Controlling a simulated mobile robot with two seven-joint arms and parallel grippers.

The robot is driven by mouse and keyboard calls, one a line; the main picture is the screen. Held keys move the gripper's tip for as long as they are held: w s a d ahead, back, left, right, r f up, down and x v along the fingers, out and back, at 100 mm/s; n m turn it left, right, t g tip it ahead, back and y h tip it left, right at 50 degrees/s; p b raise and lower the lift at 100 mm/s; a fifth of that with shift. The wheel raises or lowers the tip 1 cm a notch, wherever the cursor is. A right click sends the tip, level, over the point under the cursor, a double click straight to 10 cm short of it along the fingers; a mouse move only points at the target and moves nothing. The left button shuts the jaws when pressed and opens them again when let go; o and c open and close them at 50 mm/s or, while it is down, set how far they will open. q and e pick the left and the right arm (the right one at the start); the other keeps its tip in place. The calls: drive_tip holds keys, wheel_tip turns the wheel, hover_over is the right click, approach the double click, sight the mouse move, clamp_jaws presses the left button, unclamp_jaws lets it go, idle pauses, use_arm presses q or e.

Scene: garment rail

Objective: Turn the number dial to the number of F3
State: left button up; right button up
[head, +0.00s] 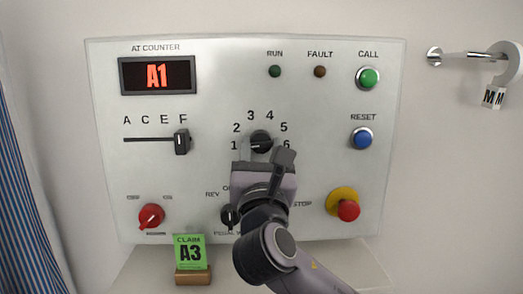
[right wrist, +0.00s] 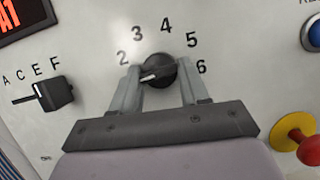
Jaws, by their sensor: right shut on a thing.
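The number dial (head: 262,140) is a black knob ringed by the numbers 1 to 6 on the white panel. It also shows in the right wrist view (right wrist: 160,72), where its white pointer line slants left, toward the low-number side; in the head view it points about at 1. My right gripper (head: 263,160) is at the dial from below, its fingers (right wrist: 158,84) shut on either side of the knob. The letter slider (head: 182,142) stands at F. The display (head: 157,76) reads A1. A green claim card (head: 189,250) reads A3. My left gripper is out of view.
A red knob (head: 151,216), a partly hidden pedal switch (head: 229,215) and a red stop button (head: 348,210) sit low on the panel. The blue reset button (head: 362,138) and green call button (head: 368,78) are at right. A hook rail (head: 465,56) is far right.

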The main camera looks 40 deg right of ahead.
drive_tip(key=m+g+h, duration=0.1)
drive_tip(key=m, duration=0.2)
drive_tip(key=shift+a, duration=0.15)
drive_tip(key=m+g, duration=0.1)
drive_tip(key=m, duration=0.1)
drive_tip(key=m+h+p, duration=0.1)
drive_tip(key=m, duration=0.1)
drive_tip(key=shift+w+a+g+h, duration=0.1)
drive_tip(key=shift+g+h, duration=0.2)
drive_tip(key=shift+g, duration=0.1)
drive_tip(key=m+g, duration=0.1)
drive_tip(key=m, duration=0.1)
drive_tip(key=shift+m+h, duration=0.3)
drive_tip(key=m+g+p, duration=0.1)
drive_tip(key=m, duration=0.1)
drive_tip(key=m+g, duration=0.1)
drive_tip(key=m, duration=0.2)
drive_tip(key=shift+w+a+r+m+p, duration=0.1)
drive_tip(key=shift+r+m+p, duration=0.1)
drive_tip(key=shift+m+p, duration=0.15)
drive_tip(key=shift+r+m+g+p, duration=0.1)
drive_tip(key=shift+m+g+p, duration=0.7)
drive_tip(key=shift+m, duration=1.15)
drive_tip(key=o, duration=1)
